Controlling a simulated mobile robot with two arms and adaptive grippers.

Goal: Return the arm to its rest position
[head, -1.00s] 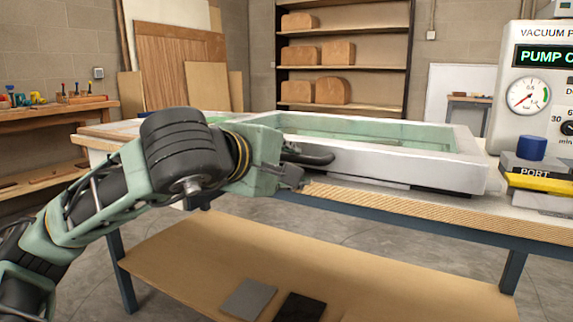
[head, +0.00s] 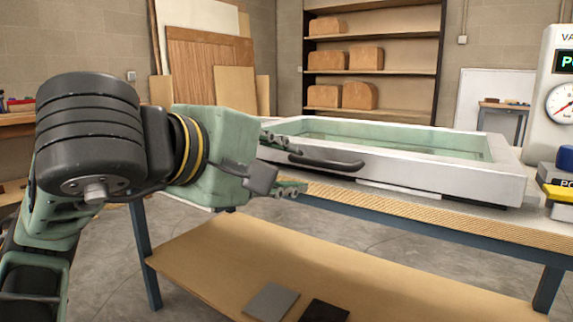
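My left gripper (head: 292,165) is in front of the near side of the pale frame on the bench. Its two fingers stand apart, one above the other, and nothing shows held between them. A black handle (head: 336,163) on the frame's near side lies just beyond the fingers; in the picture it overlaps the gap, and I cannot tell the exact distance. The frame (head: 450,182) has a greenish translucent inside and lies flat on the bench. My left arm comes in bent from the lower left. My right gripper is not in view.
The bench (head: 400,218) has a wooden front edge and a lower shelf (head: 230,255) with two dark flat pieces. The vacuum pump unit (head: 553,130) stands at the right edge. Shelving with several brown blocks and leaning boards are at the back. Floor shows between the bench legs.

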